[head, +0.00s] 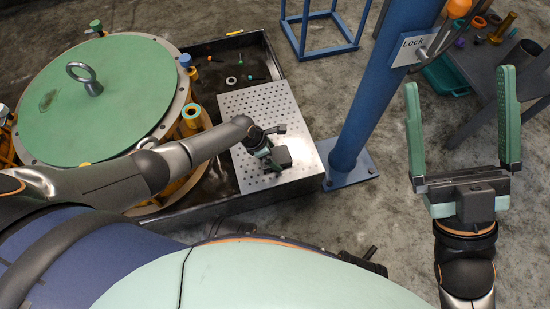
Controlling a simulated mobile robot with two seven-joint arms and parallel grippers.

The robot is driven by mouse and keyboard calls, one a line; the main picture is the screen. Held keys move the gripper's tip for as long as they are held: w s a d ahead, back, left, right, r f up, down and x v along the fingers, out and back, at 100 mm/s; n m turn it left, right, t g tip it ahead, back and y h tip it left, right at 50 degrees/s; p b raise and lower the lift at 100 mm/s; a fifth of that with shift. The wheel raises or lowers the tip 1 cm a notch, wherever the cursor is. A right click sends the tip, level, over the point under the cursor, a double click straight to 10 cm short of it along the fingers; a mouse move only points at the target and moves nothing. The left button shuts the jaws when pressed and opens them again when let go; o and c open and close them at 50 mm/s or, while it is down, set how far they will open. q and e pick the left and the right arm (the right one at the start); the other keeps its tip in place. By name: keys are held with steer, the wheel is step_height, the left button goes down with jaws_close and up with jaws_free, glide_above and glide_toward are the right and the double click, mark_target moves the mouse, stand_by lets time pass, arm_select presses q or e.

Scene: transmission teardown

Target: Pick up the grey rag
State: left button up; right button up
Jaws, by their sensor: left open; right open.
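I cannot make out a grey rag in the head view. My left gripper (272,155) is over the perforated metal plate (240,104), seen from above and behind. It is open, but its fingertips are small and partly hidden by its own body, so I cannot tell whether it touches the plate. My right gripper (460,85) is raised at the right with its two green-padded fingers wide apart. It is open and nothing is between the fingers.
A large drum with a green lid (130,118) and lifting eye stands at the left in a dark tray (281,72) holding small parts. A dark bench (477,67) with parts is at right.

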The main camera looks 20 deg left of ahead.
mark_target(273, 157)
arm_select(q)
steer(key=shift+f, duration=0.25)
stand_by(0.4)
steer(key=c, duration=1.1)
steer(key=shift+r, duration=0.1)
steer(key=shift+r, duration=0.2)
step_height(273, 157, up, 8)
steer(key=p, duration=0.7)
steer(key=shift+r, duration=0.2)
steer(key=shift+r+p, duration=0.6)
steer(key=shift+r, duration=0.2)
arm_select(e)
step_height(273, 157, up, 9)
steer(key=d, duration=0.1)
steer(key=shift+s+r+y, duration=0.15)
steer(key=shift+s+y, duration=0.1)
steer(key=shift+y, duration=0.15)
steer(key=shift+t, duration=0.3)
